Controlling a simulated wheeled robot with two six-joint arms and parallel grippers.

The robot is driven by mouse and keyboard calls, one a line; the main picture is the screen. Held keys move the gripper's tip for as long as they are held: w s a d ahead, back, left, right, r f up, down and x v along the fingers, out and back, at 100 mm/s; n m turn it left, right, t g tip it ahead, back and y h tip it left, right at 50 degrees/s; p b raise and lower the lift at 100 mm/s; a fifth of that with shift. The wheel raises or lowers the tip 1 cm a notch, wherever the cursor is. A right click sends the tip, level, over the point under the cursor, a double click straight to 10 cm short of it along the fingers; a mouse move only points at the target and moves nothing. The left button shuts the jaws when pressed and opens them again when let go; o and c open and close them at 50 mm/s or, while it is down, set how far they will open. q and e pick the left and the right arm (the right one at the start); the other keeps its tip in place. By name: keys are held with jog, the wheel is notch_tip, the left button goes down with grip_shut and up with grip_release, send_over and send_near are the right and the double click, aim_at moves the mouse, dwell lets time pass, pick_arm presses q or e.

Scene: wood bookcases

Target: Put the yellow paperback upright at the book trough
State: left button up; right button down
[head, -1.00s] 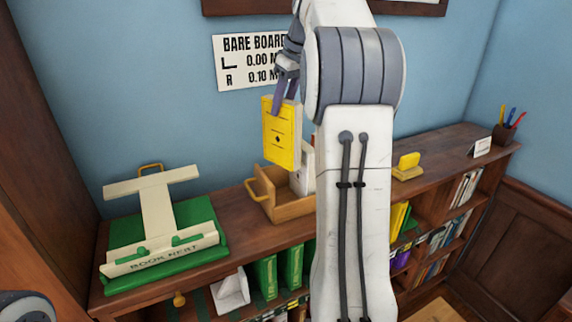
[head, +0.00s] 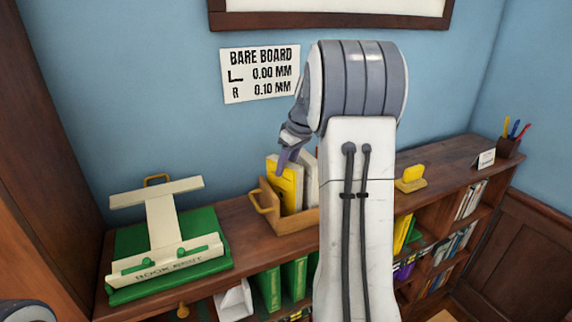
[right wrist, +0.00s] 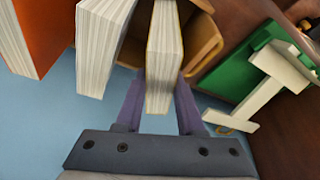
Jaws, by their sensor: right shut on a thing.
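The yellow paperback (head: 285,184) stands about upright, its lower end hidden behind the front wall of the wooden book trough (head: 292,224). Whether it touches the trough floor is hidden. My right gripper (head: 284,163) is shut on its top end. In the right wrist view the paperback's page edges (right wrist: 164,62) show between the two purple fingers (right wrist: 160,105), with the trough (right wrist: 205,42) behind. A pale-paged book (right wrist: 100,48) stands beside it, with a narrow gap. My left gripper is not in view.
An orange book (right wrist: 36,38) is farther along in the wrist view. A green and cream book rest (head: 165,255) stands left of the trough. A yellow item (head: 411,178) and a pen cup (head: 508,147) are to the right on the bookcase top (head: 450,155). My arm hides the middle.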

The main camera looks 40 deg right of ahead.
jog(key=shift+f, duration=0.15)
jog(key=c, duration=0.5)
grip_release()
jog(key=shift+r, duration=0.25)
jog(key=b+v, duration=0.2)
jog(key=v, duration=1)
jog(key=shift+f, duration=0.1)
